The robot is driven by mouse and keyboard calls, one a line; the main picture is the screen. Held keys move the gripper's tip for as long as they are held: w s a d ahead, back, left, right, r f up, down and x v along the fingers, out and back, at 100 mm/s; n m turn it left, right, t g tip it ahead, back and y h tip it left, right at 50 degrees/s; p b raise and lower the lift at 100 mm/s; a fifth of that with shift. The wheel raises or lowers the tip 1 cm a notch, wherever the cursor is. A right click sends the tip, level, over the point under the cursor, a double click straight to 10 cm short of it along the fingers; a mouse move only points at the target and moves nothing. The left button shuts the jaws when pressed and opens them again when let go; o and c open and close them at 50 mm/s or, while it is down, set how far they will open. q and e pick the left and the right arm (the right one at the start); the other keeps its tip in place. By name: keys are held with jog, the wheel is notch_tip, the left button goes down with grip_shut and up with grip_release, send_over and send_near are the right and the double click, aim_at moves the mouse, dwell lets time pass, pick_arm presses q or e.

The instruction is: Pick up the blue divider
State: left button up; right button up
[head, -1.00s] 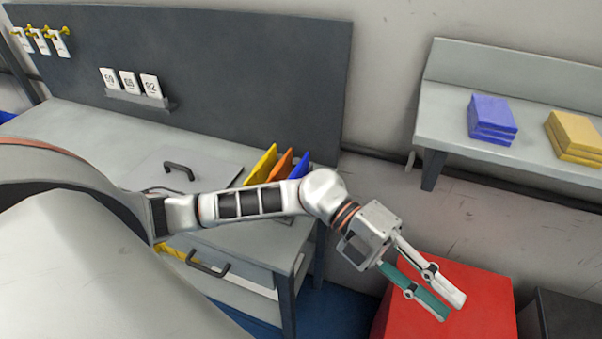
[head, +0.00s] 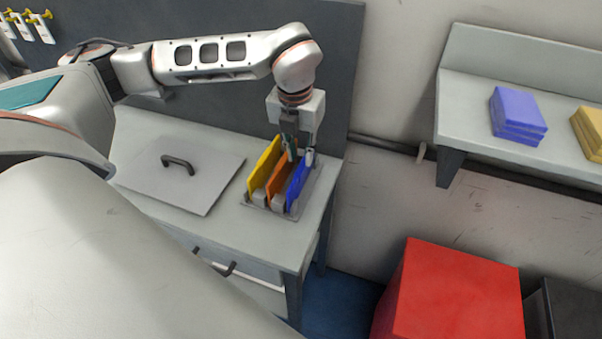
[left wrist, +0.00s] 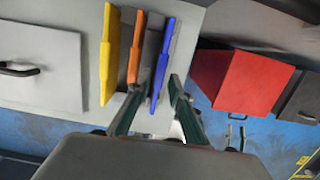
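The blue divider (head: 298,184) stands upright in a grey rack (head: 316,187) at the right end of the workbench, beside the orange divider (head: 279,180) and the yellow divider (head: 264,166). My left gripper (head: 301,155) points down over the rack at the blue divider's top. In the left wrist view its fingers (left wrist: 152,108) are spread apart, and the blue divider (left wrist: 161,66) shows between them. I cannot tell whether either finger touches it. My right gripper is not clearly in view.
A grey panel with a handle (head: 215,185) lies left of the rack on the workbench (head: 150,125). A red box (head: 450,295) stands on the floor at right. A shelf (head: 465,125) holds blue boxes (head: 518,115) and yellow ones (head: 590,130).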

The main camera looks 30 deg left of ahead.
aim_at(301, 165)
pick_arm(q)
jog(key=f, duration=0.6)
jog(key=shift+w, duration=0.35)
jog(key=shift+c, duration=0.3)
jog(key=shift+r, duration=0.1)
grip_shut()
